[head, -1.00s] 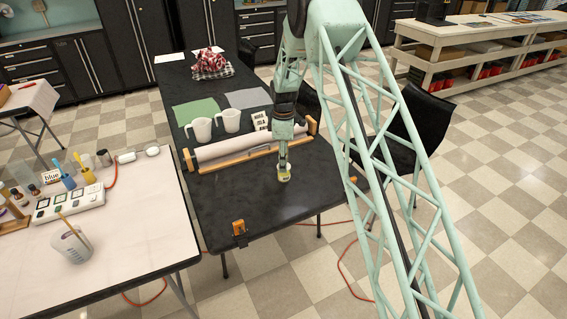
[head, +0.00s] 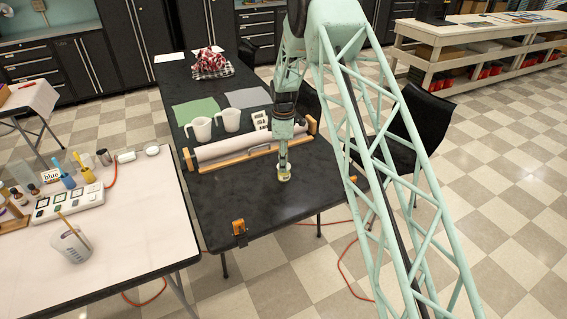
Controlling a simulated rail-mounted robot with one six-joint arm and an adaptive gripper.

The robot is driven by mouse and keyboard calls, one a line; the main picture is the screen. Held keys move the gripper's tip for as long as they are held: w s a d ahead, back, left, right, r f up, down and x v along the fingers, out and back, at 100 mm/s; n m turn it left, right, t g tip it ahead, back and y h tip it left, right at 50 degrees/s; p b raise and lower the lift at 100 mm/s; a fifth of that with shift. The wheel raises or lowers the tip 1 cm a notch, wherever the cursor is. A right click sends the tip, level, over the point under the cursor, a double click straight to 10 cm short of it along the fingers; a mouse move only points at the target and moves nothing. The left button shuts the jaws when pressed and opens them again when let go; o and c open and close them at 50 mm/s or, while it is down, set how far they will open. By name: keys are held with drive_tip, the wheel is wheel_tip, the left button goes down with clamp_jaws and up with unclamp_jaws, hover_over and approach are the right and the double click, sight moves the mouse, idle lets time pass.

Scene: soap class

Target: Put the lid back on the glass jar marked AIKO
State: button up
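A small glass jar (head: 284,177) with pale yellowish contents stands on the black table (head: 285,212), in front of the paper roll. My gripper (head: 283,166) points straight down right above the jar, its tip at or very near the jar's top. The fingers are too small to tell whether they are open or shut. I cannot make out a lid, and no AIKO marking is readable at this size.
A wooden-framed paper roll (head: 236,146) lies just behind the jar. Two white pitchers (head: 200,129) stand behind it. An orange clamp (head: 239,228) sits on the front table edge. The table around the jar is clear.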

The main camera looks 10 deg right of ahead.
idle(0.4)
drive_tip(key=o, duration=0.8)
drive_tip(key=o, duration=0.4)
drive_tip(key=shift+o, duration=0.2)
drive_tip(key=shift+r, duration=0.1)
drive_tip(key=shift+r+p, duration=1.15)
drive_tip(key=shift+r, duration=2.25)
clamp_jaws()
drive_tip(key=shift+f+b, duration=1)
drive_tip(key=shift+f, duration=1.25)
